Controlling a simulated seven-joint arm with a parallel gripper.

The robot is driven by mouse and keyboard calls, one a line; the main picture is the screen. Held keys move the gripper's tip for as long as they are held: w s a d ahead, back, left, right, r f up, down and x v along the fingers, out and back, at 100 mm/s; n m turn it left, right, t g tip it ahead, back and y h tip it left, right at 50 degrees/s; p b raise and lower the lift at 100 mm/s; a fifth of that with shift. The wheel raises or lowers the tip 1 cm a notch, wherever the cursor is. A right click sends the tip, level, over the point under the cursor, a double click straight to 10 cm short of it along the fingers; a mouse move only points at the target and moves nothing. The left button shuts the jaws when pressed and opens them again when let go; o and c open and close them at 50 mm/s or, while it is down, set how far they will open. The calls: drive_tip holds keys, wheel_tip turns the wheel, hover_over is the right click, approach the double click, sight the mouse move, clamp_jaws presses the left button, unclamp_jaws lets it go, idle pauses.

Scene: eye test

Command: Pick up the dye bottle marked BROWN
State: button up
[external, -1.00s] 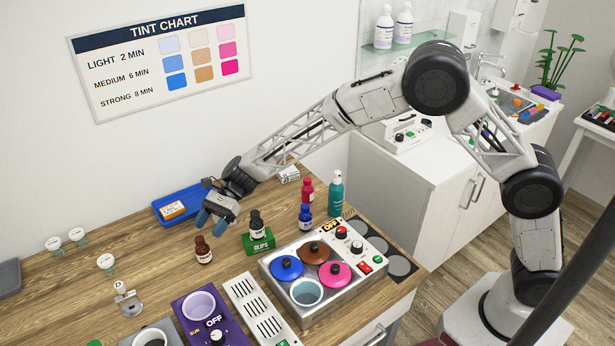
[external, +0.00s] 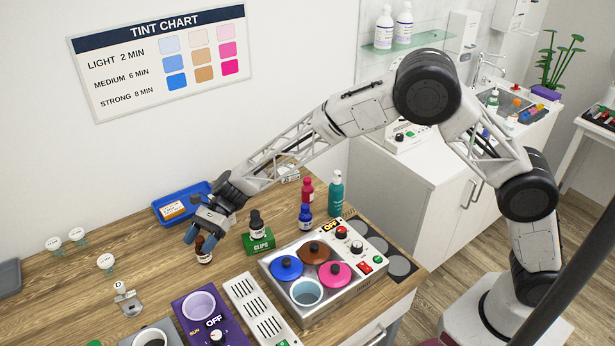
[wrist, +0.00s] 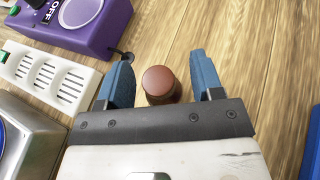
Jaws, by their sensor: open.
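A small brown bottle (external: 204,256) with a pale label stands upright on the wooden table; I cannot read its label. In the wrist view the brown bottle (wrist: 160,82) shows from above by its round cap, between my two blue fingertips. My gripper (external: 204,238) is open and around the upper part of the bottle.
A black-capped bottle (external: 257,224) stands at the green CLIPS box (external: 260,243) close on the right. A blue tray (external: 196,193) lies behind. A purple warmer (external: 203,318), a white slotted block (external: 255,312) and a steel bath with coloured lids (external: 310,314) stand in front.

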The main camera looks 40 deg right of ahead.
drive_tip(key=shift+s+a+f, duration=0.25)
drive_tip(key=shift+s+a, duration=0.05)
drive_tip(key=shift+a, duration=0.3)
drive_tip(key=shift+c, duration=0.2)
drive_tip(key=c, duration=1)
